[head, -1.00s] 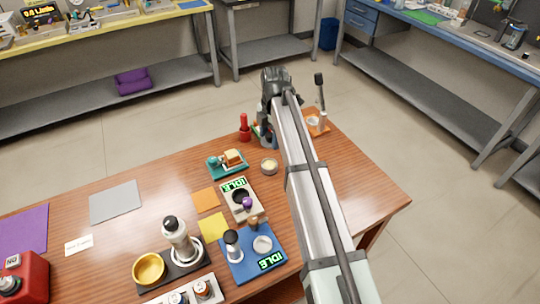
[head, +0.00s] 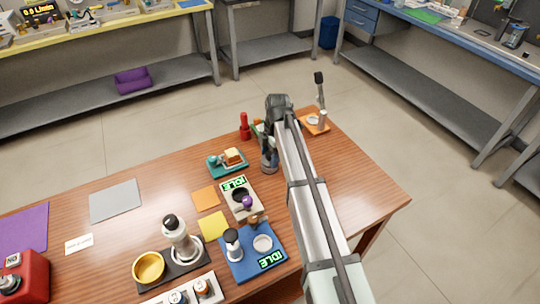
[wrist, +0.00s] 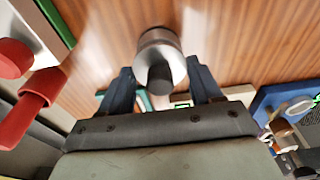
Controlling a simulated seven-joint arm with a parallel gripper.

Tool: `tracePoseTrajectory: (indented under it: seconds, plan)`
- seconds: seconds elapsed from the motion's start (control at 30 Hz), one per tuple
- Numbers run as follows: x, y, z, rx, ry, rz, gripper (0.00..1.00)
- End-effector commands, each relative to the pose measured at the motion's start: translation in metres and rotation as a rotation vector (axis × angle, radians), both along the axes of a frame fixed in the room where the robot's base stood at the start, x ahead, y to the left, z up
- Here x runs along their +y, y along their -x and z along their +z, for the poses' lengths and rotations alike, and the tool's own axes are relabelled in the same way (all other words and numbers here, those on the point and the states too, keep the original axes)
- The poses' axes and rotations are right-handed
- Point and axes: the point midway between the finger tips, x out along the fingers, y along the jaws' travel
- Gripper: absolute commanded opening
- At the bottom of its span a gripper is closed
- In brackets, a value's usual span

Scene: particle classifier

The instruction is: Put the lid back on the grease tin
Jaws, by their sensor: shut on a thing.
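My gripper (wrist: 160,68) is shut on a round silvery lid (wrist: 160,50) with a black knob, one dark finger on each side of it. In the head view my gripper (head: 269,165) points down over the spot where the small open tin with pale contents stood. The tin is hidden there by my gripper. In the wrist view the lid blocks what lies under it, so I cannot tell whether it touches the tin.
A teal tray (head: 214,170) with a yellow-orange block is close on the left. A red upright object (head: 245,128) stands behind it. A grey device reading IDLE (head: 240,200) is in front.

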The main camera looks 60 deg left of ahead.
Motion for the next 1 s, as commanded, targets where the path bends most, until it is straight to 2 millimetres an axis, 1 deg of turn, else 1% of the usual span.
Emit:
tracePoseTrajectory:
  seconds: [0.07, 0.37, 0.83, 0.87, 1.0]
  plan:
    - [0.0, 0.0, -0.005, 0.0, 0.0, 0.0, 0.29]
    - [0.0, 0.0, -0.006, 0.0, 0.0, 0.0, 0.29]
    - [0.0, 0.0, -0.019, 0.0, 0.0, 0.0, 0.29]
    - [0.0, 0.0, -0.019, 0.0, 0.0, 0.0, 0.65]
    - [0.0, 0.0, -0.019, 0.0, 0.001, 0.0, 0.79]
